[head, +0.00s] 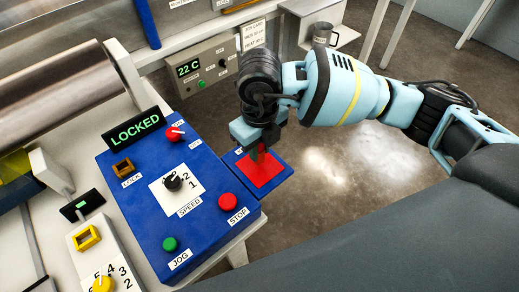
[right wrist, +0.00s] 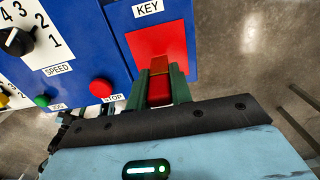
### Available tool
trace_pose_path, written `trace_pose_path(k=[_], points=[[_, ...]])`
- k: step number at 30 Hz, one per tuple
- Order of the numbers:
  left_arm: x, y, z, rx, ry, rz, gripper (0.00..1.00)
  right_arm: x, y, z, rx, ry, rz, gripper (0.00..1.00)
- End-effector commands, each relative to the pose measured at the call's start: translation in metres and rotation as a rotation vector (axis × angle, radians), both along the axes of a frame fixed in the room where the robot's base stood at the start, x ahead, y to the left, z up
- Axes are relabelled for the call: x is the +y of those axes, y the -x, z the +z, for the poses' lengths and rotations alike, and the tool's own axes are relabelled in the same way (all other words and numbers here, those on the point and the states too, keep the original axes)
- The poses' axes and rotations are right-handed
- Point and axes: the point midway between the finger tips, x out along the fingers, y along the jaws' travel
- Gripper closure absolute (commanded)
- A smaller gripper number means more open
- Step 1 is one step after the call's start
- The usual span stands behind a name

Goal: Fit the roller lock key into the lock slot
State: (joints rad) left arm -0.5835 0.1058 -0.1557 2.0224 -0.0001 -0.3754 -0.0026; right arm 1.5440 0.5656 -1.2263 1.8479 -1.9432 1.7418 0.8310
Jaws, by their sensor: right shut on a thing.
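The lock slot (head: 122,167) is a small brown-orange square socket labelled LOCK on the blue control panel. My right gripper (head: 258,153) points down over the red key pad (head: 265,172), to the right of the panel and well apart from the slot. In the right wrist view, the green fingers of my right gripper (right wrist: 159,88) are shut on the roller lock key (right wrist: 159,66), a small red block with a brown-orange end. The key is over or on the pad; I cannot tell whether it touches it. The gripper mostly hides it in the head view. My left gripper is not in view.
A lit LOCKED display (head: 136,130) stands behind the slot. A red knob (head: 174,133), a black speed knob (head: 173,182), a green JOG button (head: 170,244) and a red STOP button (head: 227,202) rise from the panel. A metal roller (head: 55,90) lies left.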

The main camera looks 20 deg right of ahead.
Motion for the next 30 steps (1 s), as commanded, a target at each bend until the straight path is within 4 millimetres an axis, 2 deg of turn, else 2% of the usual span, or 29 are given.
trace_pose_path(k=[4,15,21,30], points=[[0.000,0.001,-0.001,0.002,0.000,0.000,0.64,0.000,0.000,0.021,-0.003,-0.001,0.001,1.00],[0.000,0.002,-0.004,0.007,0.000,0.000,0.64,0.038,0.085,0.026,0.002,-0.002,0.009,1.00],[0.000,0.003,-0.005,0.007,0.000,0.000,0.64,0.054,0.123,0.030,0.002,-0.002,0.006,1.00],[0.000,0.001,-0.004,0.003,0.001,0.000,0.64,0.064,0.146,0.033,0.001,-0.001,0.001,1.00]])
